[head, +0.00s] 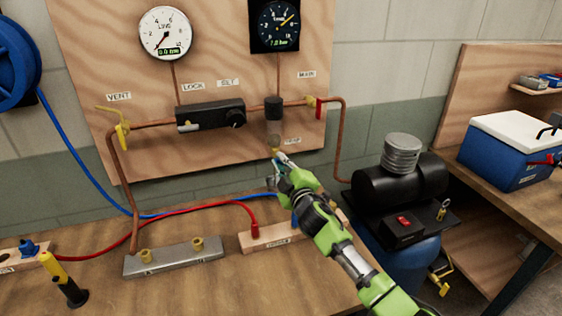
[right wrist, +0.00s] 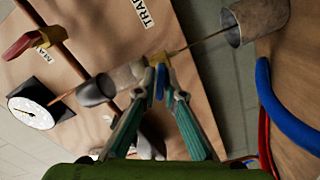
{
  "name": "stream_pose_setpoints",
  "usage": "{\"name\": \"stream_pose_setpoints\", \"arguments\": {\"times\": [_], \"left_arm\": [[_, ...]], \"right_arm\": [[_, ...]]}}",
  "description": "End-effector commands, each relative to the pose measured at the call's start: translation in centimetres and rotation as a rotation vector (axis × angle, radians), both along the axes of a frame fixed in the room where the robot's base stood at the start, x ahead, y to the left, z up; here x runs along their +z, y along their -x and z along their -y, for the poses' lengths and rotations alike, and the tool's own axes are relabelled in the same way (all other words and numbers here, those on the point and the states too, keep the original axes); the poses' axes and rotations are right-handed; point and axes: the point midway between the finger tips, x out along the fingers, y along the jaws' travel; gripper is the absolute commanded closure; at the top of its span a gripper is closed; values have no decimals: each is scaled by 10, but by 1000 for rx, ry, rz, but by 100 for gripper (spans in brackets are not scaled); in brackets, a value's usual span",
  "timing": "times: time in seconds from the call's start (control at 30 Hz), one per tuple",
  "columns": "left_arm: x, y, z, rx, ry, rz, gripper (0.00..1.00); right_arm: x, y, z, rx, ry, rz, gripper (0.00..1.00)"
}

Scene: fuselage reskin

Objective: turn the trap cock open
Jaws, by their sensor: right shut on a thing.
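The trap cock is a small yellow fitting (right wrist: 174,62) under a grey cylindrical trap bowl (right wrist: 128,75) in the right wrist view. In the head view its yellow part (head: 274,152) shows just above my right fingertips, below the dark trap (head: 273,108). My right gripper (right wrist: 160,82) is shut on a small blue piece at the cock, which looks like its handle. The fingers hide most of the handle, so its angle is unclear. A thin brownish line runs from the cock to a grey metal cup (right wrist: 262,20). My left gripper is not in view.
The TRAP label (head: 292,140) is beside the cock on the plywood panel (head: 215,50). A red-handled main valve (head: 319,108) and copper pipe are close by on the right. Blue and red hoses (head: 190,208) cross the bench. A black compressor (head: 400,183) stands to the right.

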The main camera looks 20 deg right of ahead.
Motion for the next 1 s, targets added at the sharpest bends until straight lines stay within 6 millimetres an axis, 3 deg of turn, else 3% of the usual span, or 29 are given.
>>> {"name": "stream_pose_setpoints", "arguments": {"times": [0.5,1.0], "left_arm": [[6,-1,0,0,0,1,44],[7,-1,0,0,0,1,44]], "right_arm": [[-2,0,-1,0,418,13,100],[-3,0,0,-1,553,18,100]]}}
